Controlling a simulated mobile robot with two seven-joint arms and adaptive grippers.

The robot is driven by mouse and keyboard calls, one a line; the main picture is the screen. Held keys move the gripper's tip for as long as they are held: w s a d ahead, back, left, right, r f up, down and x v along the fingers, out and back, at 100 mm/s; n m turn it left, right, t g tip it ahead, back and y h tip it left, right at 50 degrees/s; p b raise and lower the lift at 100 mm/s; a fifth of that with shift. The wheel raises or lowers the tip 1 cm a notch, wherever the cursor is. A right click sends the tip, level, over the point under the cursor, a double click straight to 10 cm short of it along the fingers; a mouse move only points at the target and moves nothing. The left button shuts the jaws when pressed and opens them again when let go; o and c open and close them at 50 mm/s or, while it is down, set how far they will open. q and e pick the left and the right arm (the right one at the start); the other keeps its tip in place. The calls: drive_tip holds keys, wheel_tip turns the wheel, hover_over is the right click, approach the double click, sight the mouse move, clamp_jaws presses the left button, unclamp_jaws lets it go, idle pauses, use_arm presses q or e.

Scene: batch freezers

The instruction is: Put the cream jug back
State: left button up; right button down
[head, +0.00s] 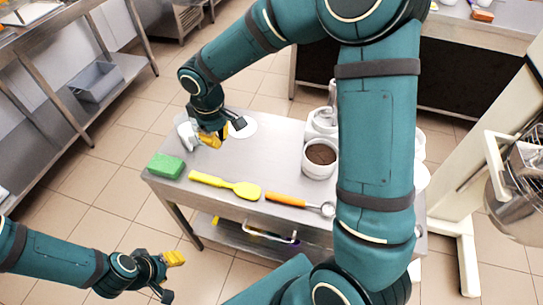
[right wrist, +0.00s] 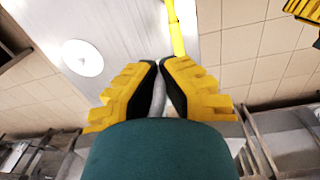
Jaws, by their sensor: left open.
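The white cream jug (head: 188,134) is at the left rear of the steel table in the head view, partly hidden by yellow fingers. My right gripper (head: 210,138) reaches down beside it. In the right wrist view, the right fingers (right wrist: 159,90) are close together with a pale, narrow part between them, which looks like part of the jug. Whether the jug touches the table is unclear. A flat white disc (head: 243,126) lies bare to the right of the gripper and also shows in the right wrist view (right wrist: 82,57). My left gripper (head: 171,277) is open and empty, low in front of the table.
On the table (head: 270,165) lie a green sponge (head: 166,166), a yellow spatula (head: 225,187) and an orange-handled scoop (head: 298,203). A white pot with dark brown contents (head: 320,158) stands right. My right arm hides the table's right part. A mixer (head: 520,180) stands at far right.

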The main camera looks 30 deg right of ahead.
drive_tip(key=d+f+n+y+b, duration=0.1)
drive_tip(key=d+f+n+b, duration=0.15)
drive_tip(key=d+n, duration=0.75)
drive_tip(key=d+f+n+b, duration=0.25)
drive_tip(key=d+n, duration=0.45)
drive_tip(key=d, duration=0.8)
drive_tip(key=shift+w+a+f+b, duration=0.15)
drive_tip(key=shift+f+b, duration=0.15)
drive_tip(key=shift+f, duration=2.1)
drive_tip(key=shift+w+a+f+b, duration=0.15)
drive_tip(key=shift+f+b, duration=0.15)
drive_tip(key=shift+f, duration=2.05)
drive_tip(key=shift+d, duration=0.1)
drive_tip(key=shift+f, duration=0.15)
drive_tip(key=c, duration=1.1)
unclamp_jaws()
drive_tip(key=shift+c, duration=0.2)
